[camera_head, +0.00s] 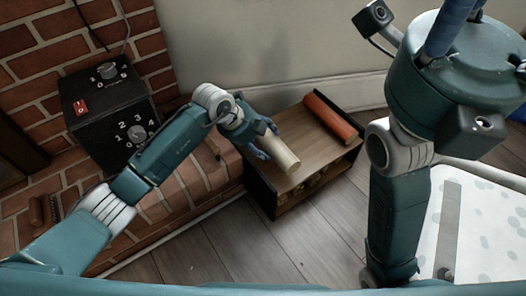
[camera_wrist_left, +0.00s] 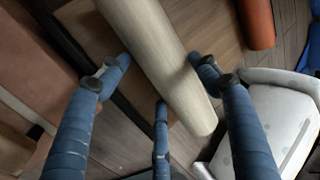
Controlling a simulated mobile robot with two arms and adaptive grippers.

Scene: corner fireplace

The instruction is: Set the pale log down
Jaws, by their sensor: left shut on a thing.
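The pale log (camera_head: 280,155) is in my left gripper (camera_head: 258,143), over the wooden top of a low box-like stand (camera_head: 318,163). In the left wrist view, the pale log (camera_wrist_left: 165,62) runs between the blue fingers of the gripper (camera_wrist_left: 163,80), which is shut on it. Its far end sticks out past the fingers. I cannot tell whether the log touches the top or hangs just above it. My right arm shows at the right, but its gripper is out of view.
An orange-red log (camera_head: 331,117) lies at the back of the stand's top; bare wood lies between the two logs. A black box with knobs (camera_head: 108,112) stands on the brick hearth at left. A spotted white surface (camera_head: 490,235) is at lower right.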

